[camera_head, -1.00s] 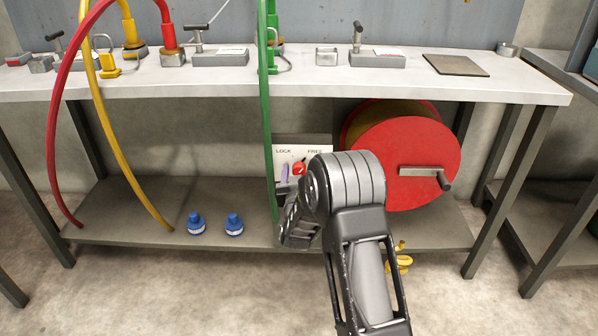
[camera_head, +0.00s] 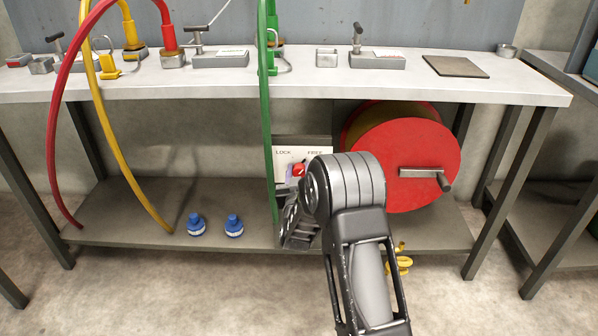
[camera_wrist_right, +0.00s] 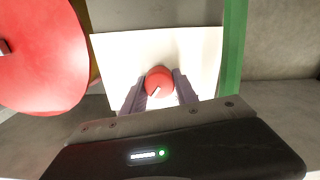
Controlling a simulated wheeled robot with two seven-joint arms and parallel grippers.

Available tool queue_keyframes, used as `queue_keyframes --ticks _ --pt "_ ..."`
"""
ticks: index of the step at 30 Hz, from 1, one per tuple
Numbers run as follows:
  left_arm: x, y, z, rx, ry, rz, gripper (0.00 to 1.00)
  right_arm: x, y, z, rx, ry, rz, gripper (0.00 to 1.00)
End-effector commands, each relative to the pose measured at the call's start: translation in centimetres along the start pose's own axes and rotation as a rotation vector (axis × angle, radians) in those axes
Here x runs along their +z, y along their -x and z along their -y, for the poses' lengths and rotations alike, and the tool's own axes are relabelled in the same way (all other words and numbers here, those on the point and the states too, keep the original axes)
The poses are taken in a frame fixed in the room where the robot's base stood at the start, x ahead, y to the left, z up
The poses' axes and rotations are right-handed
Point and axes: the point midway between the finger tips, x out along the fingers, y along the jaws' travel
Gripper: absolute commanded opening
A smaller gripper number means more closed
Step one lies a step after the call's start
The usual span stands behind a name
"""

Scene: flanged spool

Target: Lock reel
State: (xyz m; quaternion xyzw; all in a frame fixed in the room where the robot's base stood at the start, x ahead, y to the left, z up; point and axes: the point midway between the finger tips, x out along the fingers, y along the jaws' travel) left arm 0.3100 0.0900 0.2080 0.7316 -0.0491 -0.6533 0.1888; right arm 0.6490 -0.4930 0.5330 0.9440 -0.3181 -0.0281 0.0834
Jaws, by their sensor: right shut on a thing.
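The red flanged reel (camera_head: 408,165) with a grey crank handle (camera_head: 425,173) stands on the lower shelf at the right. It also shows at the left of the right wrist view (camera_wrist_right: 40,55). A white panel marked LOCK and FREE (camera_head: 285,156) is left of it, with a red knob (camera_head: 298,170). In the right wrist view, the red knob (camera_wrist_right: 158,81) sits between the two fingers of my right gripper (camera_wrist_right: 160,90), which is shut on it. A pale line on the knob points to the lower left there. My left gripper is out of view.
A green hose (camera_head: 266,130) hangs just left of the panel. Yellow (camera_head: 112,140) and red (camera_head: 51,130) hoses hang further left. Two blue fittings (camera_head: 215,225) stand on the lower shelf (camera_head: 130,205). The worktop edge (camera_head: 400,95) overhangs the panel.

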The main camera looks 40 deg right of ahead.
Motion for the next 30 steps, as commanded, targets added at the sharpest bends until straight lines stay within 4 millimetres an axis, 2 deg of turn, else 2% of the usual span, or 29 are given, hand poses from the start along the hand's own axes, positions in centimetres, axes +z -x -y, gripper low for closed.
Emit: queue_keyframes --ticks 8,14,30 --pt "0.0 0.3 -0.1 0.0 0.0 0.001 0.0 0.0 0.0 0.0 -0.001 0.053 0.001 0.0" --pt "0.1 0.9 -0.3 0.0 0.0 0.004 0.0 -0.1 0.0 0.1 -0.002 0.155 0.001 0.0" --pt "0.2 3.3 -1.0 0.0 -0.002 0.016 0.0 -0.1 0.1 0.3 -0.003 0.632 0.0 0.0"
